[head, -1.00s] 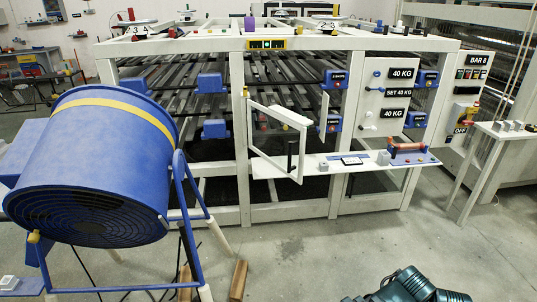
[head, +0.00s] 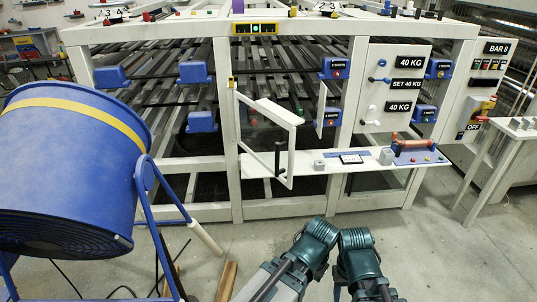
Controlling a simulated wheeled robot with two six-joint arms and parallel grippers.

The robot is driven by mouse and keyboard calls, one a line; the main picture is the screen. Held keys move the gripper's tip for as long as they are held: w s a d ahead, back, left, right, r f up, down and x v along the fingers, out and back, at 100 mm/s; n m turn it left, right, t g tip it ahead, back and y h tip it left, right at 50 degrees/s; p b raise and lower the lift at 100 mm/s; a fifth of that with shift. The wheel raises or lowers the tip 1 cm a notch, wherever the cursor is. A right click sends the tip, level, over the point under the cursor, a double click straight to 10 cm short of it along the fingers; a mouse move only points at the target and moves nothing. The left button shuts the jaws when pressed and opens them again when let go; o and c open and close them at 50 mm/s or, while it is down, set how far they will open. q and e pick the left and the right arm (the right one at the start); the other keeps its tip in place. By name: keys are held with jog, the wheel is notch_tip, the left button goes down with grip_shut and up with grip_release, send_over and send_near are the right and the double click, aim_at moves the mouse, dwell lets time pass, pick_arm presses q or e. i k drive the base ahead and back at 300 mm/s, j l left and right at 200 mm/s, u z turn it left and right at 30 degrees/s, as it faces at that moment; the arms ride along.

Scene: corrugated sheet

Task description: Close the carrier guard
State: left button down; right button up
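The carrier guard (head: 294,150) is a white-framed, see-through hinged panel on the front of the white machine frame (head: 235,180). It stands swung open, sticking out toward me from the post at its left. A black upright handle (head: 277,158) is on its lower part. The opening beside it shows the dark rack bars inside. My two teal arms reach in from the bottom middle, well short of the guard. Neither gripper can be made out.
A big blue drum fan (head: 70,165) on a stand fills the left. A white shelf (head: 325,166) with small blocks and a red-handled tool (head: 409,144) runs along the machine front. A wooden piece (head: 227,280) lies on the floor. The floor right of my arms is clear.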

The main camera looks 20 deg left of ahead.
aim_at(284, 119)
jog(key=i+j, duration=0.2)
jog(key=i, duration=0.2)
jog(key=i+j, duration=0.25)
jog(key=i, duration=0.15)
